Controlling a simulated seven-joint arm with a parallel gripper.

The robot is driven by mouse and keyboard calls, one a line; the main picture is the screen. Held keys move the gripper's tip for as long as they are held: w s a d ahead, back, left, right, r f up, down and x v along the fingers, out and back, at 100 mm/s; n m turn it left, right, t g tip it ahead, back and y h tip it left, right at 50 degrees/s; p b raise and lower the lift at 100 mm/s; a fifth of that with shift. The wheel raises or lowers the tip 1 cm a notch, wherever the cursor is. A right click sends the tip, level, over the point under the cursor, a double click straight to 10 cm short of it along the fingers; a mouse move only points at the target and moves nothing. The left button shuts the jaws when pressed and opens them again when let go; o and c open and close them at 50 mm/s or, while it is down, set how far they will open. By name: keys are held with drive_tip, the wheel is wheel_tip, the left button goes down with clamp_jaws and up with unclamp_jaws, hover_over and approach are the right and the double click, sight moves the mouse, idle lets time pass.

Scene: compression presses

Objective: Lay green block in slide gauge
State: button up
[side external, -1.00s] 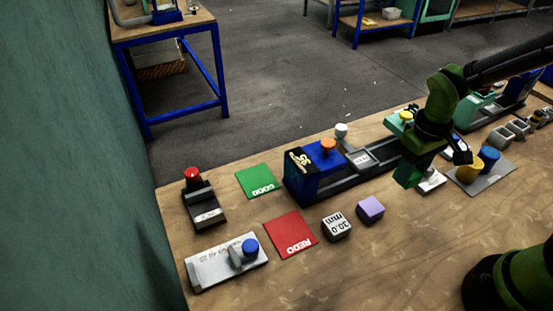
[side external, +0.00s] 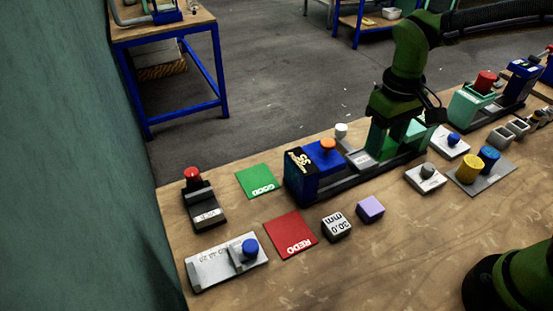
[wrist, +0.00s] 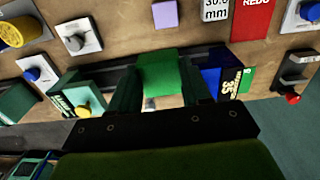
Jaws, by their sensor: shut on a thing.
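My gripper (side external: 392,142) is shut on the green block (wrist: 160,72). In the wrist view the block sits between both fingers, over a dark rail. In the side view the fingers and block are at the right part of the long dark rail (side external: 345,184), which I take as the slide gauge. A blue housing (side external: 316,170) with an orange knob stands at its left end. A teal housing (wrist: 66,97) with a yellow knob is left of the block in the wrist view. I cannot tell whether the block touches the rail; my fingers hide its lower edge.
In front of the rail lie a purple block (side external: 370,209), a 30.0 mm block (side external: 336,226), a red REDO mat (side external: 290,233) and a grey plate with blue knob (side external: 205,267). A green GOOD mat (side external: 256,182) lies left. A grey tray (side external: 494,180) with yellow and blue cylinders is right.

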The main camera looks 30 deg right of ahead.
drive_tip(key=w+a, duration=0.3)
drive_tip(key=a, duration=2.5)
drive_tip(key=s+a+f, duration=0.4)
drive_tip(key=a+f, duration=0.3)
drive_tip(key=a, duration=0.1)
drive_tip(key=shift+a, duration=0.35)
drive_tip(key=shift+s, duration=0.1)
hover_over(217, 273)
drive_tip(key=shift+f, duration=2.95)
drive_tip(key=shift+f, duration=0.75)
